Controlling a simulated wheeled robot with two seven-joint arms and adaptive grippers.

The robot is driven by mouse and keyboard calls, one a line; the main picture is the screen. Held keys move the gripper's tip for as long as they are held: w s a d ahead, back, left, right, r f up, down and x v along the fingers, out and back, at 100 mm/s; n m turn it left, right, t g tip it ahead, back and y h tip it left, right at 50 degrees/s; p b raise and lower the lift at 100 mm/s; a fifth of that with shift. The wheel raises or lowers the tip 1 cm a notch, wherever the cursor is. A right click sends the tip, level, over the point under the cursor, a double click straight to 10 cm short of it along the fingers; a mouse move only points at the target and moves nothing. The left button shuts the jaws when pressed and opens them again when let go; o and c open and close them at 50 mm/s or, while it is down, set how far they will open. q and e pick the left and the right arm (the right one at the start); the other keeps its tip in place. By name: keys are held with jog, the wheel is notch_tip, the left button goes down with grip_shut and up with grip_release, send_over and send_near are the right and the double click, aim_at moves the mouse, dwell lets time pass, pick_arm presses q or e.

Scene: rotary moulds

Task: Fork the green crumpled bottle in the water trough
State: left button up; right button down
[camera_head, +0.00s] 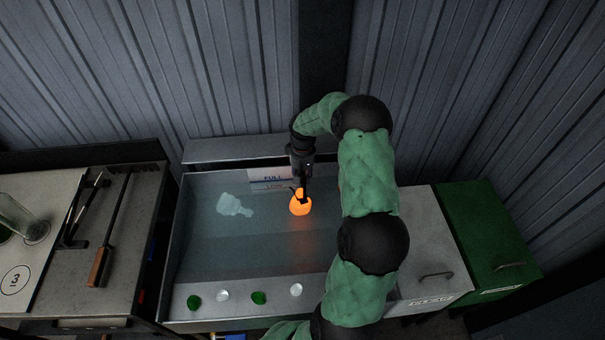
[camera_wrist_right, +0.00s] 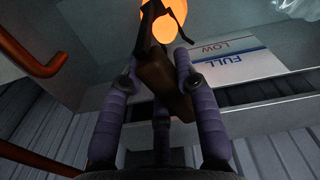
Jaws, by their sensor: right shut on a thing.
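The water trough (camera_head: 185,235) stands in the middle of the head view. In the water at its left lies a pale, crumpled, translucent bottle (camera_head: 233,206); it looks whitish, not clearly green. My right gripper (camera_head: 303,178) is over the trough, right of that bottle. In the wrist view its purple fingers are shut on the brown wooden handle (camera_wrist_right: 165,80) of a fork with dark prongs (camera_wrist_right: 150,10). A glowing orange bottle-like thing (camera_head: 300,203) is at the prongs; it also shows in the wrist view (camera_wrist_right: 170,22). Whether it touches the water cannot be told.
A FULL/LOW label (camera_wrist_right: 230,55) is on the trough's back wall. Green and clear discs (camera_head: 259,298) line its front ledge. A bench at left holds a wooden-handled tool (camera_head: 102,262) and a clear cylinder (camera_head: 22,218). White (camera_head: 425,245) and green (camera_head: 488,235) bins stand at right.

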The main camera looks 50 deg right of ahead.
jog(key=shift+f+b, duration=1.25)
jog(key=shift+f, duration=1)
jog(key=shift+f+b, duration=0.6)
jog(key=shift+f, duration=0.45)
jog(key=shift+s, duration=0.1)
jog(key=s+a, duration=0.3)
jog(key=s, duration=0.4)
jog(key=shift+s+a+p, duration=0.2)
jog(key=shift+a+p, duration=0.2)
jog(key=shift+p, duration=0.05)
dwell(0.7)
jog(key=shift+r, duration=0.1)
jog(key=shift+r+p, duration=2.15)
jog(key=shift+r, duration=0.75)
